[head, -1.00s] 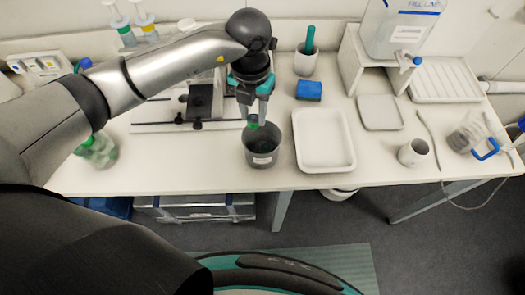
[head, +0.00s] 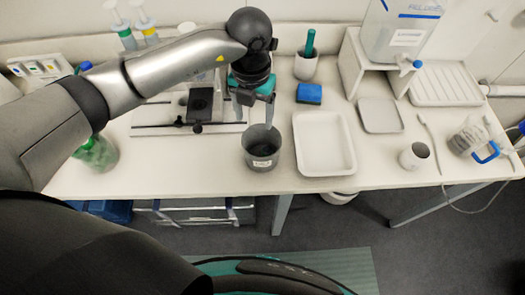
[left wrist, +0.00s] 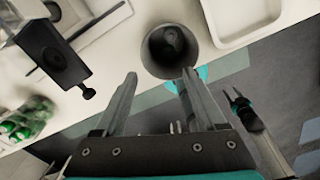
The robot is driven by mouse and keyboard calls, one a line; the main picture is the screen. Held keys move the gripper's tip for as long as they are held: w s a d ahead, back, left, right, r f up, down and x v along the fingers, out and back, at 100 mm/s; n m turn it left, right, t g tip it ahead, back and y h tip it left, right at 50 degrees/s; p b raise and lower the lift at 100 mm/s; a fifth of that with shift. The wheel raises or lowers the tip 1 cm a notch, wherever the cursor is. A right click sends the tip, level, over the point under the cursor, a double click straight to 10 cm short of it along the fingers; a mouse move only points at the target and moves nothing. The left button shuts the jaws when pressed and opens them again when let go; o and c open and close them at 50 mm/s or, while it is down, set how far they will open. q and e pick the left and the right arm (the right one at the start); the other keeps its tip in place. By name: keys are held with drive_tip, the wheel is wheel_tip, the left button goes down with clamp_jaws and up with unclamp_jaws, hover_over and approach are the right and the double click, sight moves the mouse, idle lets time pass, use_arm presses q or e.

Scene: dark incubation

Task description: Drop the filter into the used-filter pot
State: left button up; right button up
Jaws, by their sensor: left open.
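The dark grey used-filter pot (head: 262,160) stands near the front edge of the bench, with a small label on its front. It also shows in the left wrist view (left wrist: 153,64), where I look into it and a dark rounded shape lies inside. I cannot tell for sure that this shape is the filter. My left gripper (head: 254,112) is open above the pot, its fingers apart and nothing visible between them. In the left wrist view (left wrist: 160,76) the gap is also empty. A small two-pronged shape, probably my right gripper (left wrist: 236,97), shows low beyond the bench edge.
A white tray (head: 324,165) stands close right of the pot. A blue sponge (head: 309,94), a holder with a green-handled tool (head: 306,66) and a small grey tray (head: 381,115) are farther back. A bottle with green items (head: 98,155) is at left. A white cup (head: 414,155) is at right.

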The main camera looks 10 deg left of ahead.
use_arm(q)
wheel_tip(320, 180, up, 14)
drive_tip(key=b, duration=0.1)
drive_tip(key=shift+r, duration=0.2)
idle(0.4)
